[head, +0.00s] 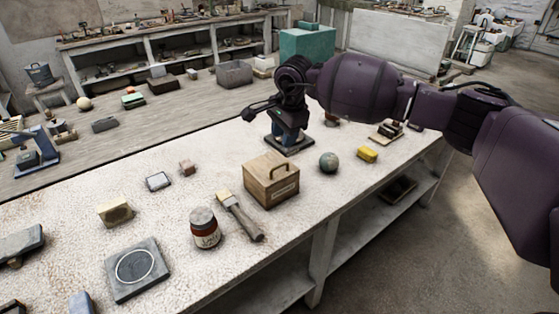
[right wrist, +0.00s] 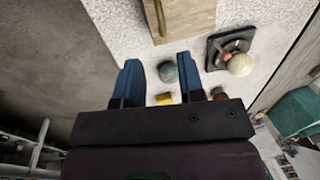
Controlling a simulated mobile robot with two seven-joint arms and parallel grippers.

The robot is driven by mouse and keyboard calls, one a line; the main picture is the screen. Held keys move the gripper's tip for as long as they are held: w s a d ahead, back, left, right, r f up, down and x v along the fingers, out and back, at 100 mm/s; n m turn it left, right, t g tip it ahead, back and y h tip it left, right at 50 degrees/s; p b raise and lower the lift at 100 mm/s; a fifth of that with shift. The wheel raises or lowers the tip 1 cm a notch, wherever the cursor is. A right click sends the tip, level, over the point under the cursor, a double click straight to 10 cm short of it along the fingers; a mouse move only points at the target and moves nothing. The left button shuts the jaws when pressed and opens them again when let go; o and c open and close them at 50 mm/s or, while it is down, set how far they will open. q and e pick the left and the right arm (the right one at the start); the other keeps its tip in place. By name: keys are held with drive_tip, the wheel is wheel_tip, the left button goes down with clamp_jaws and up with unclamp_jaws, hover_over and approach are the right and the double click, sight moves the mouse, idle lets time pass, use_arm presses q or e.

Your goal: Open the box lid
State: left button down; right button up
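A wooden box (head: 272,188) with a curved handle on its top stands near the front edge of the table, and its lid looks closed. In the right wrist view the box (right wrist: 190,18) shows at the top, beyond my fingertips. My right gripper (head: 284,130) is above the table, behind the box and apart from it. In the right wrist view its two blue fingers (right wrist: 158,62) are spread, with nothing held between them. My left gripper is not in view.
A grey sphere (head: 328,162) and a yellow block (head: 367,154) lie right of the box. A dark square base (head: 289,147) sits behind. The table (head: 165,205) has clear patches left of the box.

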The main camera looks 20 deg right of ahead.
sight(279, 166)
drive_tip(key=f, duration=0.3)
drive_tip(key=w+f, duration=0.1)
drive_tip(key=f, duration=0.3)
drive_tip(key=w+f, duration=0.1)
drive_tip(key=f, duration=0.2)
drive_tip(key=shift+a+f, duration=0.25)
drive_tip(key=shift+a, duration=0.05)
clamp_jaws()
